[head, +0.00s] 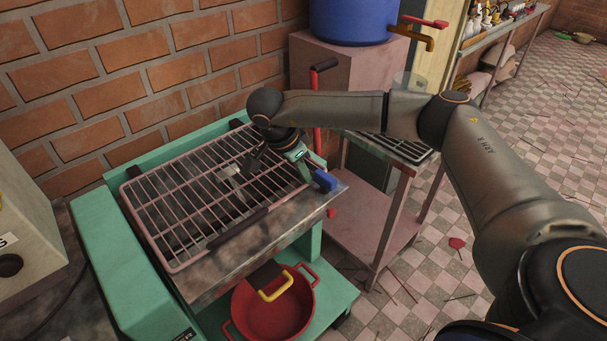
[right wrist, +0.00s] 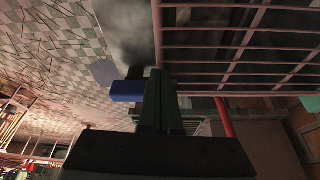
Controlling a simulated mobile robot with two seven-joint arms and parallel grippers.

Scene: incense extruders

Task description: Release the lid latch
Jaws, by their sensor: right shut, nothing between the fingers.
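The lid is a pinkish wire grille (head: 185,205) lying flat over the grey metal top of a green-framed machine (head: 120,265). A blue block (head: 326,180), which looks like the latch, sits at the right edge of the top beside the grille; it also shows in the right wrist view (right wrist: 127,91). My right gripper (head: 305,172) is at the grille's right edge, close beside the blue block. Its fingers (right wrist: 161,75) are shut and empty, with the block just to their left in the wrist view. Whether they touch it is unclear. My left gripper is out of view.
A red pot (head: 272,305) stands on the green lower shelf. A red lever with a dark handle (head: 318,95) rises behind the gripper. A pink stand (head: 345,75) carries a blue tank (head: 352,20). A brick wall (head: 140,75) is behind; checkered floor lies right.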

